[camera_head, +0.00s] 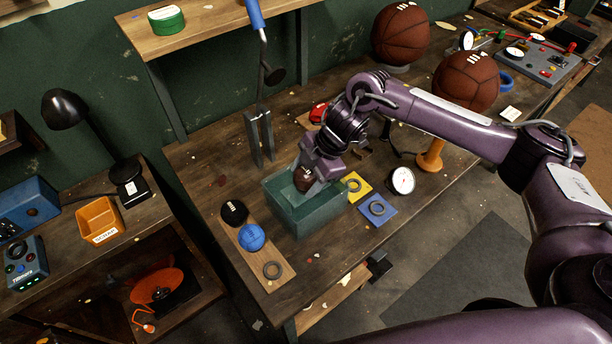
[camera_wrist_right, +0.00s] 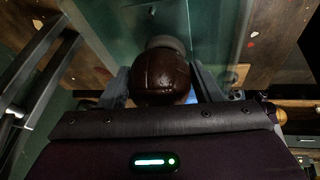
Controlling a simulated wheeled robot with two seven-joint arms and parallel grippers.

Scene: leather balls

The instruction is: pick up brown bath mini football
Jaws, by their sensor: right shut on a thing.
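The brown mini football (camera_head: 303,180) is small, dark and round, at the open top of a teal see-through box (camera_head: 309,217). My right gripper (camera_head: 306,177) reaches down from above and is shut on the ball. In the right wrist view the ball (camera_wrist_right: 160,77) sits between the two fingers of my gripper (camera_wrist_right: 162,88), one at each side. A grey round shape (camera_wrist_right: 165,43) shows just beyond it. I cannot tell whether the ball touches the box. My left gripper is not in view.
A forked metal stand (camera_head: 260,139) rises behind. Large basketballs (camera_head: 466,80) sit at the back right.

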